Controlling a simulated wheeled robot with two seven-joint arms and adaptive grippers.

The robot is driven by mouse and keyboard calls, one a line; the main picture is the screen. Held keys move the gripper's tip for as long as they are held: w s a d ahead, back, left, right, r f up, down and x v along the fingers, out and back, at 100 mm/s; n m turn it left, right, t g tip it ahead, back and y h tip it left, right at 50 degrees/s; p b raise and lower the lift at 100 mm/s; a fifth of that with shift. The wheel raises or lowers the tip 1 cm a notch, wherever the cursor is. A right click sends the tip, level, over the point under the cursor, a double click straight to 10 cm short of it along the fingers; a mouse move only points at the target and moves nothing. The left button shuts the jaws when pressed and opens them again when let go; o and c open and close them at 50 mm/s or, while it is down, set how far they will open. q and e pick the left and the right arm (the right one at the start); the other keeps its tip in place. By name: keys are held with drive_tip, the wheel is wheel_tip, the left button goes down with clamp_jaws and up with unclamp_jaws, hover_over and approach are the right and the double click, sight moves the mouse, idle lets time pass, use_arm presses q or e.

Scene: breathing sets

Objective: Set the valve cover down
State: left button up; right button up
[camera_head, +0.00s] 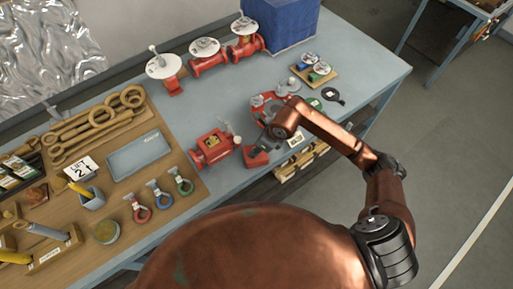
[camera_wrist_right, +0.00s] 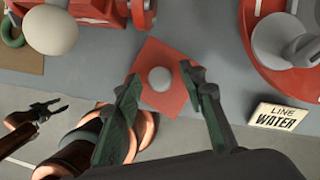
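The valve cover, a red square plate with a pale round knob, shows between my right fingers in the right wrist view (camera_wrist_right: 178,100). In the head view it is the small red piece (camera_head: 257,157) on the blue-grey bench, beside the red valve body (camera_head: 212,148). My right gripper (camera_wrist_right: 159,72) is over it with the fingers spread wide to either side of the knob, with clear gaps to the knob. In the head view the right gripper (camera_head: 268,138) is partly hidden by its own arm. My left gripper (camera_wrist_right: 60,105) shows small in the wrist view, fingers apart and empty.
A red ring-shaped stand (camera_wrist_right: 250,50) and a "LINE WATER" sign (camera_wrist_right: 283,115) are close to the right. Several red valves (camera_head: 208,58) and a blue box (camera_head: 280,22) line the bench's back. A wooden board (camera_head: 160,190) with tools covers the left.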

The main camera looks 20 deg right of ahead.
drive_tip(key=shift+r, duration=0.25)
drive_tip(key=b+v, duration=0.2)
drive_tip(key=v, duration=0.9)
drive_tip(key=shift+s+r, duration=0.2)
drive_tip(key=shift+r, duration=0.15)
